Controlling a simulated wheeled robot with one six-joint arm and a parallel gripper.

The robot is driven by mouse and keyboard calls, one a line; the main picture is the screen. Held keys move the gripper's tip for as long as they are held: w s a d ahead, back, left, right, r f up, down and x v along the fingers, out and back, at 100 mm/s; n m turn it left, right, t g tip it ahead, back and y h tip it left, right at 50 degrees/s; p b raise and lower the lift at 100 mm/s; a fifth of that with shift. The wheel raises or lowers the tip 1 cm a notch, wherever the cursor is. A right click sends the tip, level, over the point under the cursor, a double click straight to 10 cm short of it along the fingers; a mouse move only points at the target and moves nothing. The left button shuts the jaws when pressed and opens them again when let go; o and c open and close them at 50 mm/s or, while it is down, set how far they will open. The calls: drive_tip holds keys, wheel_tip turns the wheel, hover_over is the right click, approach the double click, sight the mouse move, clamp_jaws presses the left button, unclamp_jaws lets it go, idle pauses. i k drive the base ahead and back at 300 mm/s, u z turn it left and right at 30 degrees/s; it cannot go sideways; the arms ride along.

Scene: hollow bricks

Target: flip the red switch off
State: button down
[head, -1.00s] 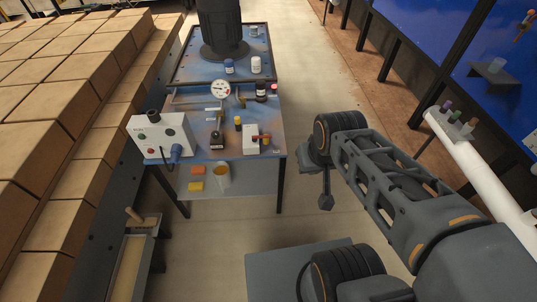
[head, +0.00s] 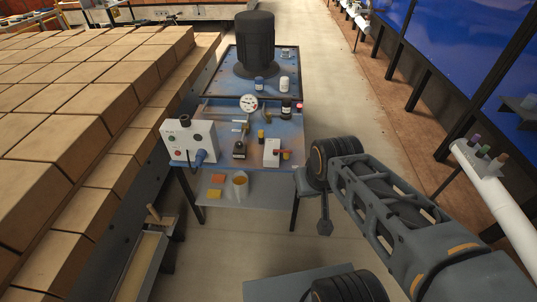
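A white box with a red lever-like part (head: 284,153) stands at the front right of the blue-topped workbench (head: 222,178); this looks like the red switch, but its position is too small to read. A grey-white control box (head: 190,140) with small knobs and a blue plug sits at the bench's left front corner. My gripper (head: 325,226) seems to be the small dark end hanging below my arm, to the right of the bench and apart from it. Its fingers are too small to tell open from shut.
A pressure gauge (head: 249,103), small bottles and a black device (head: 240,149) stand on the bench. A cup (head: 240,184) sits on the lower shelf. Stacked bricks (head: 90,90) fill the left. The floor on the right is clear up to a white pipe (head: 500,195).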

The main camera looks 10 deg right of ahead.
sight(275, 152)
drive_tip(key=u, duration=0.4)
drive_tip(key=i, duration=1)
